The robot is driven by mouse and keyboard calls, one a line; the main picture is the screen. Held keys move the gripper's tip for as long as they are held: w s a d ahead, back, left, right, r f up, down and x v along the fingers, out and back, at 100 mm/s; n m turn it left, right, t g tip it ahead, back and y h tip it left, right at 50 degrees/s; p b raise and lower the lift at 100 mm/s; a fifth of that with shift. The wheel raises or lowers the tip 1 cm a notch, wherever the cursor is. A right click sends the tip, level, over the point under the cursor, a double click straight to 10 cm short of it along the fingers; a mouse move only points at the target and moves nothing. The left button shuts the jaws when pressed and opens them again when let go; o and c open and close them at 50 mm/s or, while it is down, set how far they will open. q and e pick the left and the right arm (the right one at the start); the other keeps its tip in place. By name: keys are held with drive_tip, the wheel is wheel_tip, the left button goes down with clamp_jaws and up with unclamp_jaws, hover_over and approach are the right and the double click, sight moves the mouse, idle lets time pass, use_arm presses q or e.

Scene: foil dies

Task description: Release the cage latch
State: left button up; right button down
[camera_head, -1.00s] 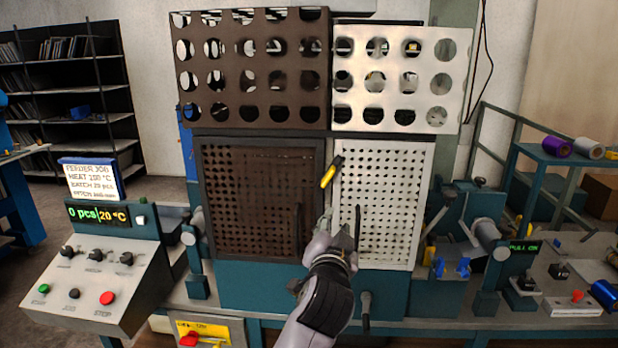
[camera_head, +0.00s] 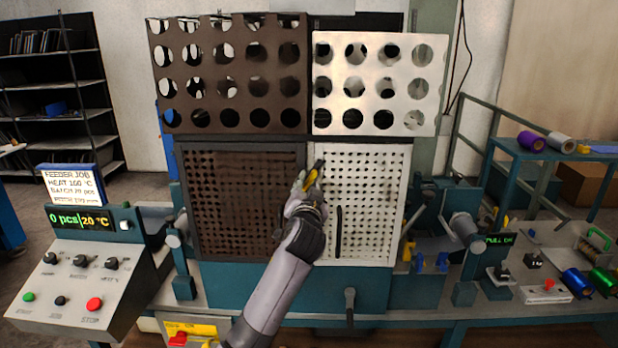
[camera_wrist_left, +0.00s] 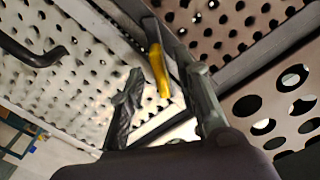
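The cage has a brown perforated door (camera_head: 240,205) on the left and a white perforated door (camera_head: 375,200) on the right. The latch (camera_head: 316,172), a yellow handle with a dark end, sits tilted near the top of the seam between them. My left gripper (camera_head: 306,184) is at the latch and partly covers it. In the left wrist view the fingers of my left gripper (camera_wrist_left: 166,90) are apart, with the yellow latch handle (camera_wrist_left: 159,70) showing between them; contact is not clear. My right gripper is not in view.
A dark vertical door handle (camera_head: 338,232) stands out from the white door. Perforated panels (camera_head: 380,80) rise above the doors. A control console (camera_head: 75,275) stands at the left. Rollers (camera_head: 462,228) and spools (camera_head: 577,283) are at the right.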

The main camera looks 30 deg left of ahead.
use_arm(q)
drive_tip(key=shift+x, duration=1.15)
clamp_jaws()
